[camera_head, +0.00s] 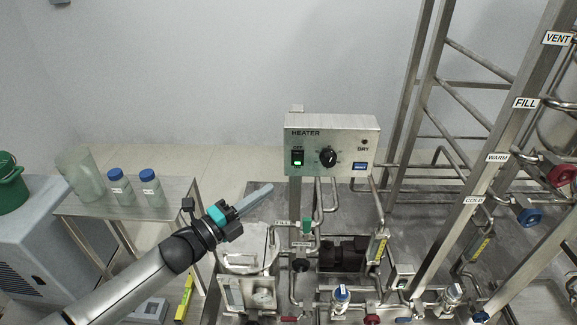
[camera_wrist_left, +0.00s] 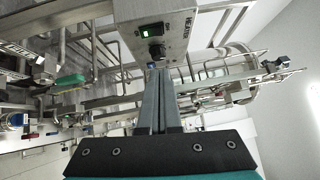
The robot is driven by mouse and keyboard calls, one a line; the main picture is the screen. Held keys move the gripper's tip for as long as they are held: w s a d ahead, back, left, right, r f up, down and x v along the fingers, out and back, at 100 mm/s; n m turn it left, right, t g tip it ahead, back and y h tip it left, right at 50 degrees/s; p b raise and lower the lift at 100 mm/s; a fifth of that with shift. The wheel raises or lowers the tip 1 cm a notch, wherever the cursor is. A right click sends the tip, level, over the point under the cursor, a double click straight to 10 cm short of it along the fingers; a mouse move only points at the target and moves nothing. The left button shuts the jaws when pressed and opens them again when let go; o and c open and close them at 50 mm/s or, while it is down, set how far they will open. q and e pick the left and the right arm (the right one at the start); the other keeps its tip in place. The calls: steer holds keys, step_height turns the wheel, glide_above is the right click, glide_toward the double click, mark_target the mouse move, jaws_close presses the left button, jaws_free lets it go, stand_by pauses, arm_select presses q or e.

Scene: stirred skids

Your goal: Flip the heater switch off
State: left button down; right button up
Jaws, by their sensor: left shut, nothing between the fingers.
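The heater box (camera_head: 332,143) is a metal control box labelled HEATER on a post at the middle of the head view. Its switch (camera_head: 298,157) is a black rocker showing a green light, left of a black knob (camera_head: 328,157). In the left wrist view the switch (camera_wrist_left: 151,31) glows green near the top, with the knob (camera_wrist_left: 156,52) below it. My left gripper (camera_head: 268,189) is shut and empty, lower left of the box and apart from it. Its fingers (camera_wrist_left: 159,77) point toward the box. My right gripper is not in view.
A side table (camera_head: 130,207) with two blue-capped bottles and a clear beaker stands at the left. Metal frame posts (camera_head: 484,170) labelled VENT, FILL, WARM and COLD stand at the right.

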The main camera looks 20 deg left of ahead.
mark_target(299, 155)
arm_select(q)
steer(key=shift+w+d+r+b, duration=0.2)
steer(key=shift+w+d+b, duration=0.35)
steer(key=shift+w, duration=1.2)
steer(key=shift+w+d+r+b, duration=0.25)
steer(key=shift+w+b, duration=0.35)
steer(key=shift+w, duration=1.15)
steer(key=shift+w+d+r+b, duration=0.1)
steer(key=shift+w+d+b, duration=0.45)
steer(key=shift+w, duration=1.2)
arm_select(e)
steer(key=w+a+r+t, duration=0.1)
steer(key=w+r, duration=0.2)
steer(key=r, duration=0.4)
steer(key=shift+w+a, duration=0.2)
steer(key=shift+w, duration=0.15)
arm_select(q)
steer(key=shift+w+a+r, duration=0.15)
steer(key=shift+w, duration=0.1)
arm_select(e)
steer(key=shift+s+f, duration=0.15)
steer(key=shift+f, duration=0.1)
arm_select(q)
steer(key=shift+s, duration=0.1)
